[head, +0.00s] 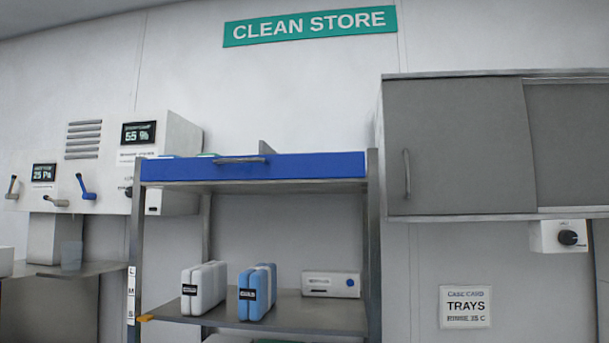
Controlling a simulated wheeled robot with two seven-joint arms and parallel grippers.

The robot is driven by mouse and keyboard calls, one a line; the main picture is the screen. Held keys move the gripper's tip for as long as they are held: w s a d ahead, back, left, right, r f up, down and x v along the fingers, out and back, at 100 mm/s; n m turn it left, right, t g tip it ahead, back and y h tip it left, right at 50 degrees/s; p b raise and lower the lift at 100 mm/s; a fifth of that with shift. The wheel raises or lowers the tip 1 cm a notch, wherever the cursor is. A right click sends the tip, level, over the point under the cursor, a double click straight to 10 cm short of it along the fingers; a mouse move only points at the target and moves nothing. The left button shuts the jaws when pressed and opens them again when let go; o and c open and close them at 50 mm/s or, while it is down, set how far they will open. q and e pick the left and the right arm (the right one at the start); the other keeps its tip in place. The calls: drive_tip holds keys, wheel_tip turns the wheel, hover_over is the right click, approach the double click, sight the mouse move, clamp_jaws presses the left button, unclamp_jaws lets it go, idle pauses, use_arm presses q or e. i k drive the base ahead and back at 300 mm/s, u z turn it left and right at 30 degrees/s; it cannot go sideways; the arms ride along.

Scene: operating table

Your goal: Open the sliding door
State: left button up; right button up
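A grey wall cabinet with sliding doors hangs at the upper right. Its left sliding door (465,145) is a flat grey panel with a vertical bar handle (407,174) near its left edge. This door covers the left part of the cabinet, and no open gap shows at its left side. A second grey panel (570,145) sits beside it, slightly behind its right edge, and is cut off by the picture's right edge. The cabinet's inside is hidden. Neither of my grippers is in view.
A metal shelf rack with a blue drawer front (254,167) stands left of the cabinet, holding a white case (204,288), a blue case (257,291) and a white box (331,284). A knob box (558,236) sits below the cabinet. Bare wall surrounds the TRAYS sign (465,307).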

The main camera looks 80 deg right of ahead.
sight(455, 146)
drive_tip(key=z, duration=2.1)
